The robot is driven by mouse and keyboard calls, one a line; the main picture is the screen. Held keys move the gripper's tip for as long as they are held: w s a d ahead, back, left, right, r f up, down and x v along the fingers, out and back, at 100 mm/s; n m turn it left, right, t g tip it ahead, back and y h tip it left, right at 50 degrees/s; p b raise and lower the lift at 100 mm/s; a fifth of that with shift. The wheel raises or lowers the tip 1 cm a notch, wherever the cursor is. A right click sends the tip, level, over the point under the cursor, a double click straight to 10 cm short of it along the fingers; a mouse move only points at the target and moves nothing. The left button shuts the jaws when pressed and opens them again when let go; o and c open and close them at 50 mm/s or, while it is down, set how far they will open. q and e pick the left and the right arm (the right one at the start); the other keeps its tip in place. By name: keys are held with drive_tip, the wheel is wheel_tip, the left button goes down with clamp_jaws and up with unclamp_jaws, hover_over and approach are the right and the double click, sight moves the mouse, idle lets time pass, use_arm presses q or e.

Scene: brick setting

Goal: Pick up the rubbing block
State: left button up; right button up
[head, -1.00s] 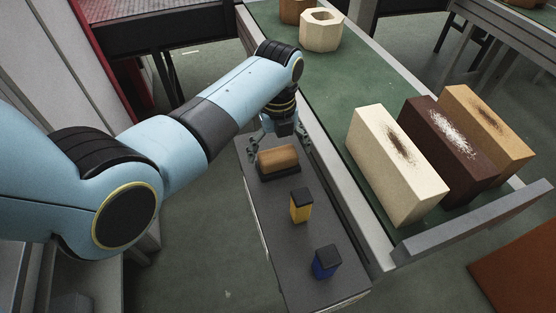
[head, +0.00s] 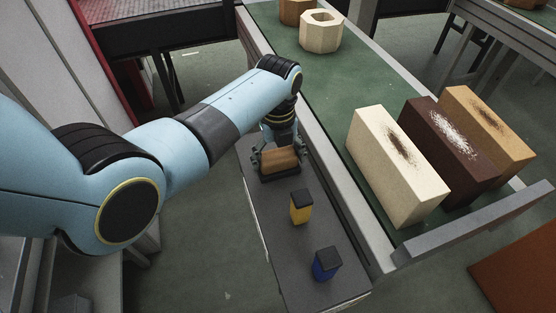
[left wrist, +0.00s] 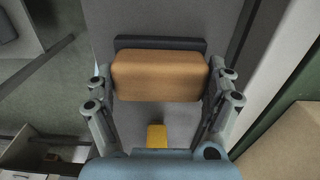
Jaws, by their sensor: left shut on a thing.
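The rubbing block (head: 281,162) has a tan-brown body on a dark base and sits at the far end of a narrow grey bench. My left gripper (head: 279,158) is over it, with a finger at each end of the block. In the left wrist view the block (left wrist: 160,75) lies between the fingertips of the left gripper (left wrist: 162,80), which are shut on its two ends. The block's dark base (left wrist: 160,43) shows along its upper edge there. The block appears to rest on the bench. My right gripper is out of view.
The grey bench (head: 283,220) also carries a yellow container (head: 300,208) and a blue container (head: 325,265), both dark-topped. A green conveyor (head: 345,100) with metal rails runs alongside, holding cream (head: 395,170), dark brown (head: 450,150) and tan (head: 490,120) bricks.

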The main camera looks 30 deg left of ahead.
sight(278, 154)
use_arm(q)
wheel_tip(278, 154, up, 10)
drive_tip(key=shift+r+p, duration=0.1)
drive_tip(key=shift+p, duration=0.25)
drive_tip(key=o, duration=0.8)
drive_tip(key=c, duration=0.4)
drive_tip(key=shift+c, duration=0.3)
